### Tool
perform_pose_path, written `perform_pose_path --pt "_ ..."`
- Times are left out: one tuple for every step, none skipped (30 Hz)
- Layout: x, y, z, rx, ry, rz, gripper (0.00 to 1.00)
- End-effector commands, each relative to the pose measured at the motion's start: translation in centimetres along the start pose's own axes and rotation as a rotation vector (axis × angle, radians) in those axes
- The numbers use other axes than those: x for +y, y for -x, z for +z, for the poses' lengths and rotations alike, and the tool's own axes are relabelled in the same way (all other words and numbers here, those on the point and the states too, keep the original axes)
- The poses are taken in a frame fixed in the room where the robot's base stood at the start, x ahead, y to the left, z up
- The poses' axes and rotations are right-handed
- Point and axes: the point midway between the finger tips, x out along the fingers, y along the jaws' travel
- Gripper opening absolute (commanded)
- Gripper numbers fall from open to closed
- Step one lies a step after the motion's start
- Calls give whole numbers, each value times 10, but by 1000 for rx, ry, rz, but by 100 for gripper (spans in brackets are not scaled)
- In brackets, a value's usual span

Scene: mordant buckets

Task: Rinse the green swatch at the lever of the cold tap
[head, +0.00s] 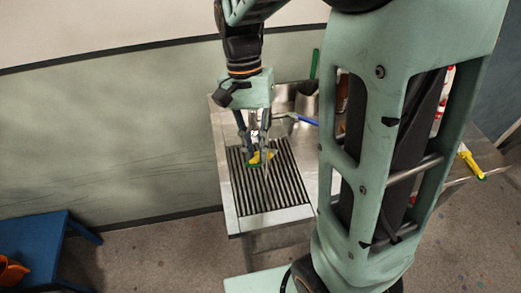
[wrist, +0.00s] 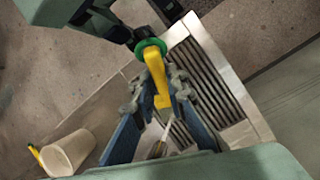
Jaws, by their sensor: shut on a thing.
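My gripper (head: 256,160) points down over the slatted metal grid, with its fingers shut on a yellow piece that has a green end (head: 260,158). In the wrist view, my gripper (wrist: 157,84) has its blue fingers on either side of the yellow piece (wrist: 157,68), whose far end carries a green ring-like part. I cannot tell for sure that this is the green swatch. A blue lever (head: 303,119) sticks out beside a metal vessel, just right of my gripper. I see no water running.
The slatted grid (head: 287,187) sits in a steel counter along the wall. A metal vessel (head: 306,100) holds a green stick (head: 315,64). Another yellow and green piece (head: 470,163) lies far right. A blue stool (head: 40,245) stands lower left. A pale cup (wrist: 70,153) shows in the wrist view.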

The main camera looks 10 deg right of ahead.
Motion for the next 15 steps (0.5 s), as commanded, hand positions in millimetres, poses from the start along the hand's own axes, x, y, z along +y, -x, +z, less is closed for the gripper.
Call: perform_pose_path --pt "0 0 0 0 0 0 0" --pt "0 0 0 0 0 0 0" --pt "0 0 0 0 0 0 0" --pt "0 0 0 0 0 0 0" --pt "0 0 0 0 -1 0 0" --pt "0 0 0 0 -1 0 0" --pt "1 0 -1 0 -1 0 0" --pt "1 0 -2 0 -2 0 0" --pt "2 1 -2 0 -2 0 0" --pt "2 1 -3 0 -2 0 0" --pt "3 1 -4 -1 -3 0 0" --pt "3 1 -6 -1 -3 0 0" --pt "4 2 -6 -1 -3 0 0" --pt "4 2 -7 -1 -2 0 0" --pt "5 2 -8 -1 -2 0 0"
